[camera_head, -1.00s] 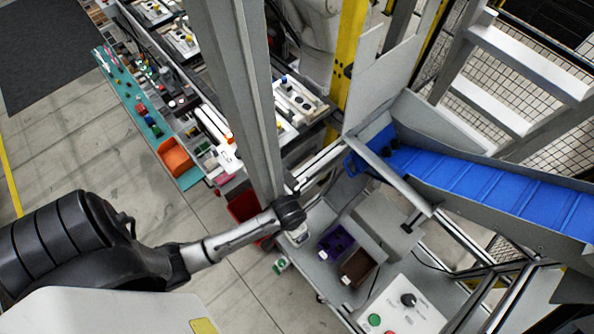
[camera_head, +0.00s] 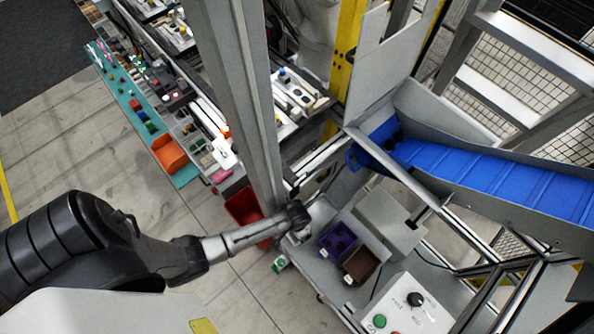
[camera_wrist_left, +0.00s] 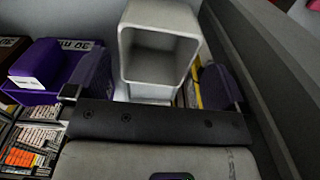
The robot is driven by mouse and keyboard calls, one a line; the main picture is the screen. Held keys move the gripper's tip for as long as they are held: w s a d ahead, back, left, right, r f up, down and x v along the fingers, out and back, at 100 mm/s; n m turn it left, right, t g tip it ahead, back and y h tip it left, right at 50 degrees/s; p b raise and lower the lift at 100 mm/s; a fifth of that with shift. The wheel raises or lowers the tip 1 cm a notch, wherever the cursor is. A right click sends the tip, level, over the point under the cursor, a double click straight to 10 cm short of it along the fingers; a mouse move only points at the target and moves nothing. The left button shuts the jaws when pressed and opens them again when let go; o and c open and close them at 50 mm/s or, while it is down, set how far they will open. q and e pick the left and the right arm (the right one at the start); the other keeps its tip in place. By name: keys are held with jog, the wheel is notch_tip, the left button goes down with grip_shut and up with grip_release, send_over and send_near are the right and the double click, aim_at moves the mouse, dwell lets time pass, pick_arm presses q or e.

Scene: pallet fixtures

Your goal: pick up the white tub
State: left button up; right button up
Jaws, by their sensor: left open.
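The white tub (camera_wrist_left: 160,50) is a pale, square, open-topped box, seen close up in the left wrist view. Its opening faces the camera and looks empty. My left gripper (camera_wrist_left: 155,82) is open, with one finger on each side of the tub in the picture. I cannot tell whether either finger touches it. In the head view my left gripper (camera_head: 298,215) is over the left end of the bin row, and a small pale part of the tub (camera_head: 299,236) shows below it. The rest of the tub is hidden by the gripper. My right gripper is out of view.
A purple bin (camera_head: 338,240) and a brown bin (camera_head: 361,265) stand to the right of the tub. A red bin (camera_head: 245,208) is to the left. A grey post (camera_head: 235,90) rises close to the gripper. A button panel (camera_head: 410,310) and blue conveyor (camera_head: 480,170) lie to the right.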

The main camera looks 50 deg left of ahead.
pick_arm(q)
jog(key=shift+d+f+b, duration=0.2)
jog(key=shift+f+b, duration=0.3)
jog(key=shift+f, duration=2.05)
jog(key=c, duration=0.9)
jog(key=shift+o, duration=0.2)
jog(key=shift+r, duration=0.1)
